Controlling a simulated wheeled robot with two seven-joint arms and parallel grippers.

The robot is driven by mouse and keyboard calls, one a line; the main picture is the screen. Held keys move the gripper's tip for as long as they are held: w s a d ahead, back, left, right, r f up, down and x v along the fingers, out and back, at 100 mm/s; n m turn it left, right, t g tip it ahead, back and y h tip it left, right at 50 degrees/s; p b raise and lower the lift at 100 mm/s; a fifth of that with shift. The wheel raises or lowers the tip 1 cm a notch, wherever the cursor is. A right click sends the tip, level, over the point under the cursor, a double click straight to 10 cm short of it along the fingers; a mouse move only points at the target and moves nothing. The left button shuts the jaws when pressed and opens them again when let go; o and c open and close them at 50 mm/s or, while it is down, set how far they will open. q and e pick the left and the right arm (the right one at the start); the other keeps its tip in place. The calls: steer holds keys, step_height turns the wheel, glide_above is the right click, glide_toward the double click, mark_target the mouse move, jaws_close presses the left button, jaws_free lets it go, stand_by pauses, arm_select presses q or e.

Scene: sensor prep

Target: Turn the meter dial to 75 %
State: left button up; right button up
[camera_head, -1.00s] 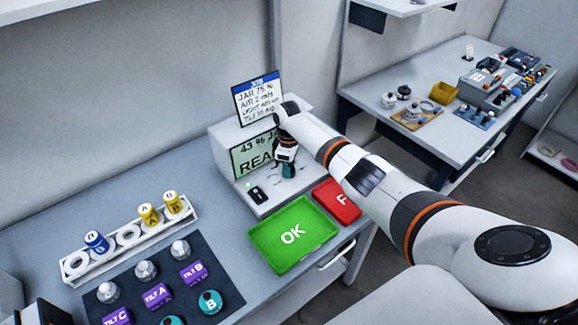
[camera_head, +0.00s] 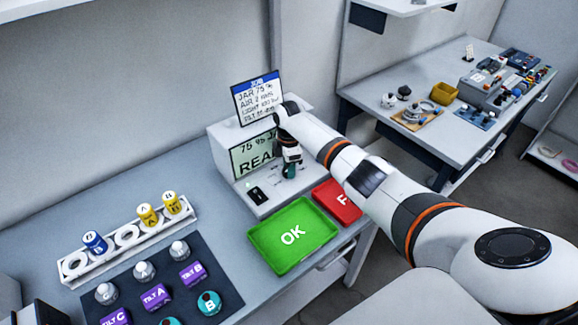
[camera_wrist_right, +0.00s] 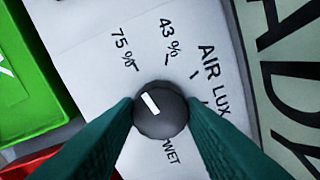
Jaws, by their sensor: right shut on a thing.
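The meter (camera_head: 222,150) is a white box with a screen (camera_head: 252,156) that reads 75 % J and "REA", the rest hidden behind my arm. In the right wrist view the dark round dial (camera_wrist_right: 161,109) has a white pointer mark aimed up and left at the 75 % label. Labels 43 %, AIR and LUX stand further round. My right gripper (camera_head: 289,172) is over the meter's front ledge; in the right wrist view its green fingers (camera_wrist_right: 161,112) are shut on the dial, one on each side. My left gripper is not in view.
A job card (camera_head: 258,98) reading JAR 75 % stands on the meter. The green OK tray (camera_head: 268,246) and a red tray (camera_head: 338,207) sit in front. A rack (camera_head: 75,263) with jars and a dark mat (camera_head: 205,262) lie left. A second table is behind right.

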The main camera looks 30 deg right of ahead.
steer(key=shift+w+r, duration=0.1)
steer(key=o, duration=1)
step_height(320, 180, up, 12)
steer(key=shift+b, duration=1.25)
